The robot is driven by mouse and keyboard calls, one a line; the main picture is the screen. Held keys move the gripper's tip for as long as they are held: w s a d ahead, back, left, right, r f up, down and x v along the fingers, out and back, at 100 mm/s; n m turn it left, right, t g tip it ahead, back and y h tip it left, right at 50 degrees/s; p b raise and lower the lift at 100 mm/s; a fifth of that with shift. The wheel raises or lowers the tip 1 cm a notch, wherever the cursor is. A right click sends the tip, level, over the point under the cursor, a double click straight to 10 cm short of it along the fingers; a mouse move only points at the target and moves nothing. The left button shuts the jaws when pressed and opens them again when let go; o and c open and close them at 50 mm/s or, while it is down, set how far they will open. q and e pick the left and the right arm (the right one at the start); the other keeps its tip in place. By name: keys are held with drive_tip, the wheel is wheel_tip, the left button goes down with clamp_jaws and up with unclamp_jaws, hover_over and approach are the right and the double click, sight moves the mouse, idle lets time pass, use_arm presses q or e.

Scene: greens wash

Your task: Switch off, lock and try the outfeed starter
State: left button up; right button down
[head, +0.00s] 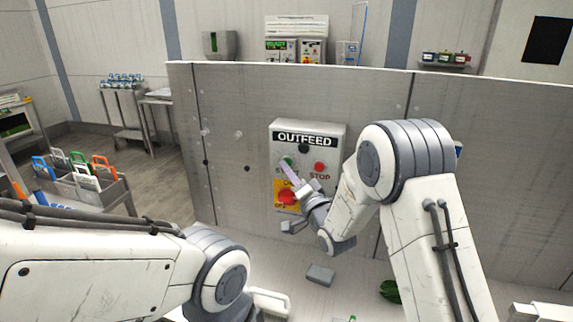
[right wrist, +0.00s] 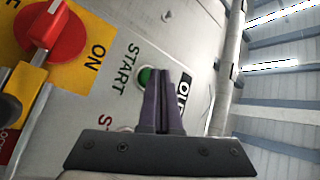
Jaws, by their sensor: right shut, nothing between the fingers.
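The outfeed starter (head: 335,135) is a grey box on the metal panel, labelled OUTFEED. It has a green START button (head: 288,161), a red STOP button (head: 319,167) and a red rotary handle (head: 287,197) on a yellow plate. My right gripper (head: 287,171) is shut and empty, its fingers raised to the START button. In the right wrist view its purple fingertips (right wrist: 158,73) overlap the green button (right wrist: 145,76); contact cannot be told. The red handle (right wrist: 52,35) is beside the ON label; its setting is unclear. My left gripper is out of view.
A grey block (head: 320,275) and a dark green item (head: 390,291) lie on the surface below the starter. A shelf (head: 445,67) at upper right holds several small coloured items. A grey crate (head: 85,190) with coloured handles stands at left.

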drive_tip(key=shift+w+d, duration=0.2)
drive_tip(key=shift+w, duration=0.25)
idle(0.4)
idle(0.3)
drive_tip(key=shift+s+a+b, duration=0.3)
drive_tip(key=shift+s+b, duration=0.25)
drive_tip(key=shift+s, duration=0.25)
drive_tip(key=shift+s+a+b, duration=0.25)
drive_tip(key=shift+s+b, duration=0.05)
drive_tip(key=shift+s, duration=0.5)
drive_tip(key=shift+s+a+b, duration=0.25)
drive_tip(key=shift+s, duration=0.55)
drive_tip(key=shift+s+a+b, duration=0.25)
drive_tip(key=shift+s+b, duration=0.05)
drive_tip(key=shift+s, duration=0.5)
